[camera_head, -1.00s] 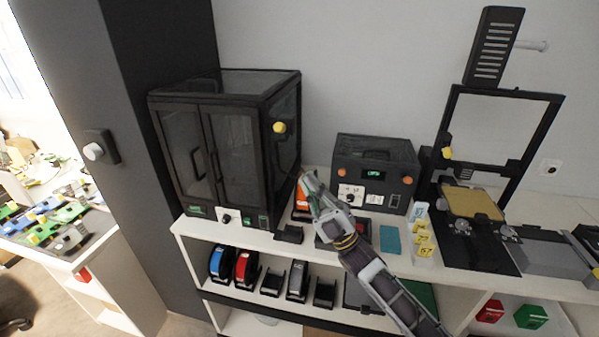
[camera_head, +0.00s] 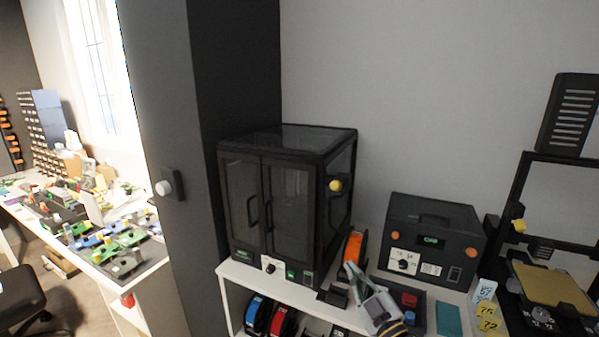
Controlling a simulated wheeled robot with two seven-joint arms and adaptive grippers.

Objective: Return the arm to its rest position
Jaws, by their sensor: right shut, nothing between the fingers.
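My right gripper (camera_head: 356,278) shows at the lower middle of the head view, with its arm coming up from the bottom edge. It is shut and empty, in front of the orange spool (camera_head: 354,247) and at the left side of a dark tray (camera_head: 416,318) with a red block in it. I cannot tell whether it touches anything. My left gripper is not in view.
A black cabinet (camera_head: 235,205) with two shut glass doors stands on the white shelf (camera_head: 240,275). A dark control box (camera_head: 432,232) and a printer (camera_head: 545,285) stand to the right. A dark pillar (camera_head: 235,90) stands left, with a cluttered workbench beyond.

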